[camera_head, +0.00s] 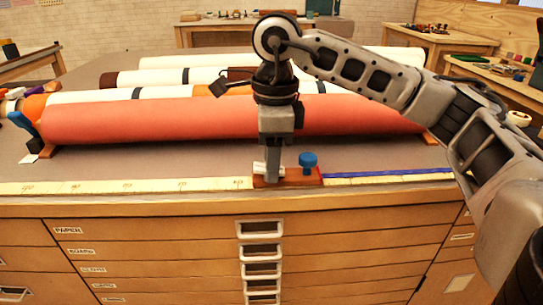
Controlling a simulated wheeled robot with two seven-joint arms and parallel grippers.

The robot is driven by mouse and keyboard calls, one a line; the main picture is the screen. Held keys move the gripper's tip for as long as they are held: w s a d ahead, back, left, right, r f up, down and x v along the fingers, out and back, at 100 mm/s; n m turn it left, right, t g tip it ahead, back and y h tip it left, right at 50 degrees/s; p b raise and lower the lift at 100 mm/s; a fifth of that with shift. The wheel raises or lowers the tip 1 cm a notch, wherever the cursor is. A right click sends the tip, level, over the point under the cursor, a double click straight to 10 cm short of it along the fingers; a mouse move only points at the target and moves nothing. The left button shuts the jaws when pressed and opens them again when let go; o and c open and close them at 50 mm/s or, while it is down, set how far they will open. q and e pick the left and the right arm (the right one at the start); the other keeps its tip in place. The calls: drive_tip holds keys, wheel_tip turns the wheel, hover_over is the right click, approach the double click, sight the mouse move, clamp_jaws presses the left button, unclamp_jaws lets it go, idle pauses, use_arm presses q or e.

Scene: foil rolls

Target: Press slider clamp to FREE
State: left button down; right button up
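The slider clamp (302,178) is a red-brown block with a blue knob (308,162) on top. It sits on the yellow measuring strip along the front edge of the table. My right gripper (273,180) points straight down at the left part of the block, left of the blue knob. Its tip is at or very near the block; I cannot tell whether it touches. A small white piece (259,168) shows just left of the fingers. The fingers overlap from this side, so their opening is hidden. No FREE marking is readable. My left gripper is not in view.
A large orange-red roll (170,120) lies across the table behind the clamp, with several white rolls behind it. The measuring strip (130,186) runs left of the clamp; a blue strip (390,176) runs right. Drawers (150,240) fill the front below.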

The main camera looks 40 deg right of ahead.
use_arm(q)
drive_tip(key=p, duration=0.2)
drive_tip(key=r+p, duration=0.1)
drive_tip(key=p, duration=0.1)
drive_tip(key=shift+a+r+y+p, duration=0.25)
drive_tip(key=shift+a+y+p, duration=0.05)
drive_tip(key=shift+p, duration=0.1)
use_arm(e)
wheel_tip(320, 180, up, 16)
drive_tip(key=shift+s+d, duration=0.15)
drive_tip(key=shift+d, duration=0.15)
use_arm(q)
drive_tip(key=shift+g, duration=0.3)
